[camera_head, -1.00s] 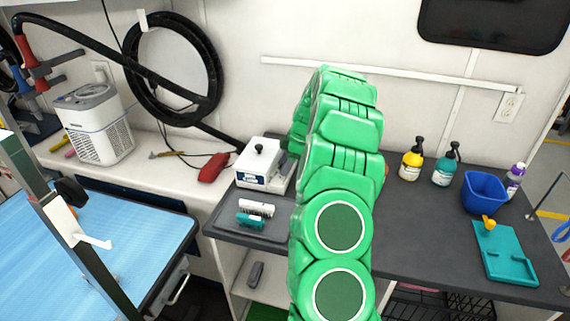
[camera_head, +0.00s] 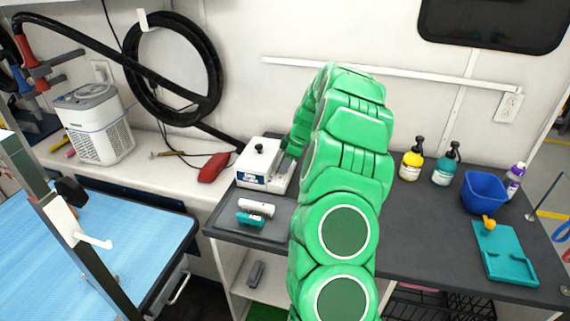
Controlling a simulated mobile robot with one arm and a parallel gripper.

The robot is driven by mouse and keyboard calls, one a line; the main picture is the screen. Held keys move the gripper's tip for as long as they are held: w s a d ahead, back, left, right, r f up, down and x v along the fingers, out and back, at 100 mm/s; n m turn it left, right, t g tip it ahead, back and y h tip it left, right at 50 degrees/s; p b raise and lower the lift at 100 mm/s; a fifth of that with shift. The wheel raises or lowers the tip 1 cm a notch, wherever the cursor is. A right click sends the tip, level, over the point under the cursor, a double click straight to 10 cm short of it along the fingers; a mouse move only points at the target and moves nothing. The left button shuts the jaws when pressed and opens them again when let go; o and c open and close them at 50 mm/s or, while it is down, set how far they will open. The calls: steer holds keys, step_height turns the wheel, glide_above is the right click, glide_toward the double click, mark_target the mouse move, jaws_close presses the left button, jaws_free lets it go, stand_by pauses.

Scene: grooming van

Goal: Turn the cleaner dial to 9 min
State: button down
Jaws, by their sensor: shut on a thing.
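The cleaner (camera_head: 258,167) is a small white box with a black knob on its lid and a blue-and-white label on its front. It stands at the left end of the dark counter. My green arm reaches over the counter and bends down to the cleaner's right side. My gripper (camera_head: 287,164) shows only as a small grey part against the right end of the cleaner. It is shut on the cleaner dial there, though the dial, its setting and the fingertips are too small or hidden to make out.
A grey tray (camera_head: 272,232) with a white brush and a teal brush lies in front of the cleaner. A red clipper (camera_head: 213,168) lies to its left.

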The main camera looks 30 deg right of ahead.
steer(key=m+t+h, duration=0.1)
steer(key=m, duration=0.3)
steer(key=shift+s+r+m, duration=0.1)
steer(key=shift+m, duration=0.2)
steer(key=m+h, duration=0.1)
steer(key=m, duration=0.1)
steer(key=m+h, duration=0.1)
steer(key=m, duration=0.2)
steer(key=shift+s+a+t, duration=0.1)
steer(key=shift+a+t, duration=0.1)
steer(key=shift+t, duration=0.2)
steer(key=m+h, duration=0.1)
steer(key=m, duration=0.2)
steer(key=m+h, duration=0.1)
steer(key=m, duration=0.1)
steer(key=shift+a+m+h, duration=0.1)
steer(key=shift+m+h, duration=0.2)
steer(key=shift+m, duration=0.1)
steer(key=m, duration=0.2)
steer(key=m+g+h, duration=0.1)
steer(key=m, duration=0.2)
steer(key=shift+a+g+h, duration=0.15)
steer(key=shift+g+h, duration=0.15)
steer(key=shift+m, duration=0.3)
steer(key=c, duration=0.9)
jaws_free()
